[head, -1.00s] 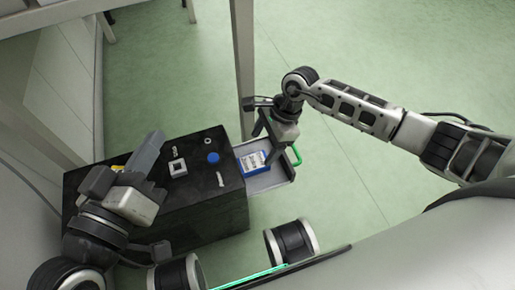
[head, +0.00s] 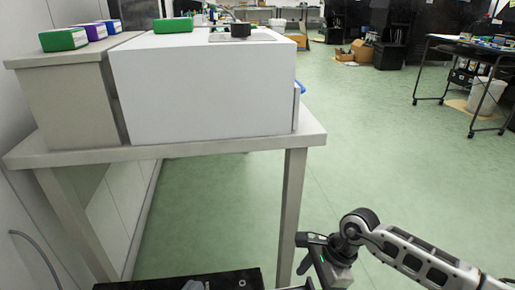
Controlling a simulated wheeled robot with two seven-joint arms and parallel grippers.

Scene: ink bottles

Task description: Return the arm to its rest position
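My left gripper (head: 195,285) shows only as a small grey tip at the bottom edge of the head view, over the dark box top; the rest of it is out of the picture. My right gripper (head: 318,268) is at the bottom, right of the table leg, on the arm that comes in from the right. Its fingertips are cut off or unclear, so its opening and any contact cannot be told. The dark box top (head: 150,286) is cut by the bottom edge; a small pale item (head: 241,283) lies on it.
A table (head: 235,143) with a leg (head: 291,210) stands ahead, carrying a white box (head: 205,95) and a beige box (head: 75,105). Several green and purple packs, including one green pack (head: 64,40), sit on top. Green floor (head: 400,160) is open to the right.

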